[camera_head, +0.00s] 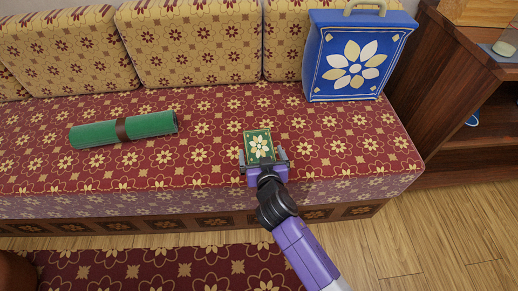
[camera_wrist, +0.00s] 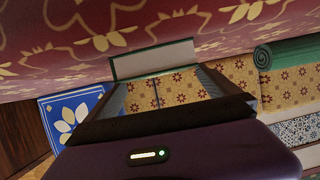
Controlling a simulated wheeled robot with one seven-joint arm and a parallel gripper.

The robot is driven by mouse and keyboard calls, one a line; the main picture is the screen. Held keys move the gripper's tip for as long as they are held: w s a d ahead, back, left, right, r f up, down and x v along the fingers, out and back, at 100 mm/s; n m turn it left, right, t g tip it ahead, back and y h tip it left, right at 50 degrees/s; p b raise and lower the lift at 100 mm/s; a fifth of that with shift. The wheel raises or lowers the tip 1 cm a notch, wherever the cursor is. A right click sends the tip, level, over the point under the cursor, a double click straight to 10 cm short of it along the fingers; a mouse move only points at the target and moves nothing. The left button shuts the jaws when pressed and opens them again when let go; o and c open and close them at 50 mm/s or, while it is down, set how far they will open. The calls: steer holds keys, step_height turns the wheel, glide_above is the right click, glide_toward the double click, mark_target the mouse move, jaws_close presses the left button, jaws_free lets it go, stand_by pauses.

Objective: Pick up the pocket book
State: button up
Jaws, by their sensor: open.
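The pocket book (camera_head: 258,144) is small and green with a cream flower on its cover. It lies flat on the red patterned seat, near its front edge. In the wrist view, which is turned over, I see the pale page edge of the pocket book (camera_wrist: 152,60) between thin green covers. My gripper (camera_head: 262,160) is open at the near end of the book, with one finger to each side. In the wrist view the fingertips of my gripper (camera_wrist: 158,78) frame the book's near end. I cannot tell whether they touch it.
A green roll with a brown band (camera_head: 124,129) lies to the left on the seat (camera_head: 210,110). A blue case with a flower (camera_head: 358,58) stands at the back right. Patterned cushions (camera_head: 190,45) line the back. A wooden cabinet (camera_head: 465,90) stands at the right. The seat around the book is clear.

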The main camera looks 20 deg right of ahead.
mark_target(259, 147)
steer(key=b+x, duration=0.1)
steer(key=x, duration=0.4)
steer(key=shift+c, duration=0.4)
steer(key=shift+r, duration=0.1)
steer(key=c, duration=1.4)
